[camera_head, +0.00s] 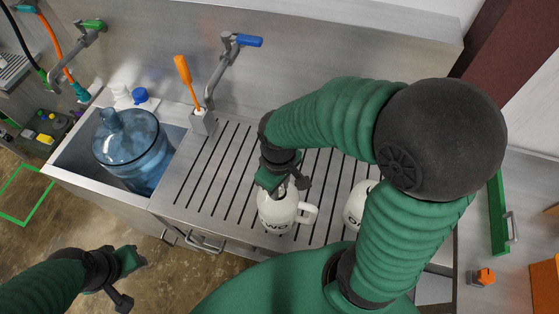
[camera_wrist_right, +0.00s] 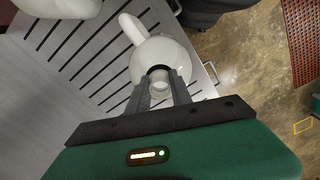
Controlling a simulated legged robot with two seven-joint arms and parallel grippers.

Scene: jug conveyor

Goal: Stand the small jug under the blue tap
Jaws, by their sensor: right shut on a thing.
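A white jug (camera_head: 277,213) with dark lettering and a handle is upright over the slatted drainboard. My right gripper (camera_head: 284,188) is shut on it at its top; in the wrist view the fingers (camera_wrist_right: 161,80) grip at the dark mouth of the jug (camera_wrist_right: 166,52). I cannot tell whether its base touches the slats. A second white jug (camera_head: 353,207) stands to its right, partly hidden by my arm. The blue tap (camera_head: 248,41) is behind and left of the held jug. My left gripper (camera_head: 130,276) hangs at lower left, apart from everything; its jaws are unclear.
An orange-handled brush (camera_head: 184,72) stands in a grey holder (camera_head: 203,122) near the blue tap. A big blue bottle (camera_head: 130,145) is in the sink (camera_head: 75,160) at left, with a green tap (camera_head: 93,25) behind. The drainboard (camera_head: 215,180) left of the held jug is clear.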

